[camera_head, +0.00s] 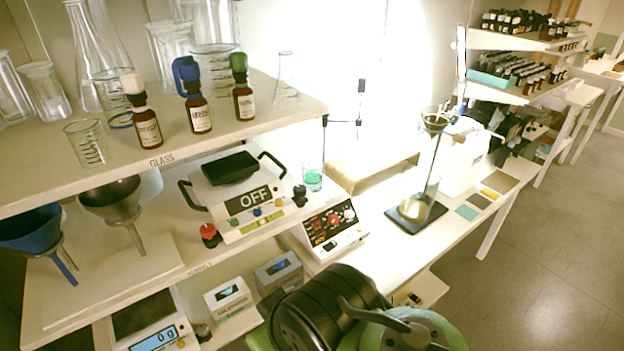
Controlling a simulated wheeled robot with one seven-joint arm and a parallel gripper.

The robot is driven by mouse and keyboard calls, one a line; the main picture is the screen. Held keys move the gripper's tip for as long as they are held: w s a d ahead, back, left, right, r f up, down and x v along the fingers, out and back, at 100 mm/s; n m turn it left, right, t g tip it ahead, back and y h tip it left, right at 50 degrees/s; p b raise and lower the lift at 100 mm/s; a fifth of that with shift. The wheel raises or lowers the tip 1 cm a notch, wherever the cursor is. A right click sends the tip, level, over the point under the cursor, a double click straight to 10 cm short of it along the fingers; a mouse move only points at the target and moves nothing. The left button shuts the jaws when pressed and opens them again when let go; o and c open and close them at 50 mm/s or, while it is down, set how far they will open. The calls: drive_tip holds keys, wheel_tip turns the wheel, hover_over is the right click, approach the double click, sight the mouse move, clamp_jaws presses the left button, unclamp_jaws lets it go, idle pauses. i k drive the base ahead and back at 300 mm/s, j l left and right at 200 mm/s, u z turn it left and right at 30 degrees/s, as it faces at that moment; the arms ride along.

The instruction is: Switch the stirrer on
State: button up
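A white device with a black top plate, which looks like the stirrer (250,195), stands on the middle shelf below the glassware. Its display (248,199) reads OFF. Small blue, yellow and green controls sit below the display. Black handles stick out at its sides. A red knob or button (209,235) is at its front left and a black knob (300,195) at its right. My arm (330,310) shows at the bottom centre, in front of and below the device and apart from it. I cannot make out my gripper's fingertips or anything held.
Three brown dropper bottles (198,112) and glassware stand on the upper shelf. A beaker of green liquid (313,177) is right of the device. A red-and-black control panel (333,224) is lower right. Funnels (113,199) stand left, a scale (150,325) below. A funnel stand (420,212) is on the bench.

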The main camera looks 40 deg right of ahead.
sight(333, 244)
drive_tip(key=z, duration=1.35)
drive_tip(key=i+l+u, duration=0.1)
drive_tip(key=u, duration=0.35)
drive_tip(key=l+u, duration=0.25)
drive_tip(key=u, duration=0.15)
drive_tip(key=i+l+u, duration=0.1)
drive_tip(key=u, duration=0.35)
drive_tip(key=l+u, duration=0.3)
drive_tip(key=u, duration=0.15)
